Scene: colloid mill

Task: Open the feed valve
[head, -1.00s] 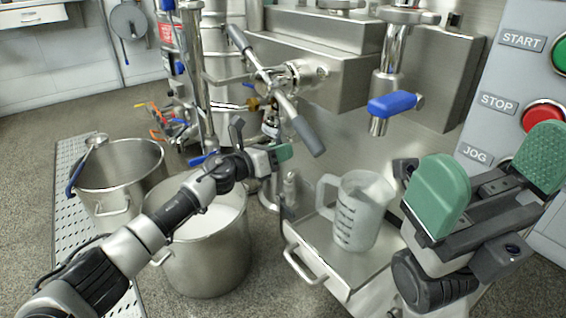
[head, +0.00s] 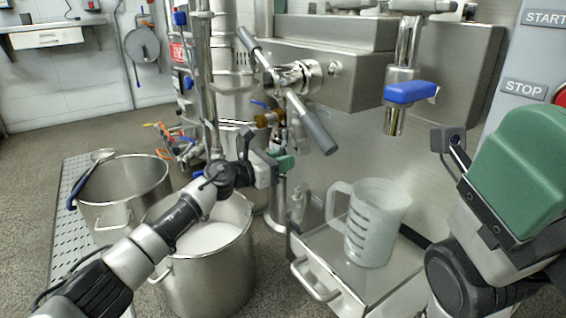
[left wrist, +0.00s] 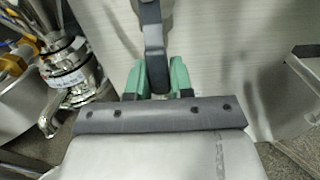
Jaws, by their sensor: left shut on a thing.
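My left gripper (head: 284,162) is in front of the mill, below the cross-shaped handle. Its green fingers are shut on a dark grey handle (left wrist: 153,45), which runs upward between them in the left wrist view. In the head view this held part is hard to make out, and I cannot tell which valve it belongs to. The cross-shaped handle (head: 318,128) has dark grey grips and slopes down to the right. A blue-levered tap (head: 410,93) hangs above a jug.
The translucent jug (head: 376,222) stands on a steel tray (head: 333,262) under the tap. A steel pot with white contents (head: 215,285) stands beneath my left arm. An emptier pot (head: 122,205) stands left of it. The control panel (head: 533,60) is at right.

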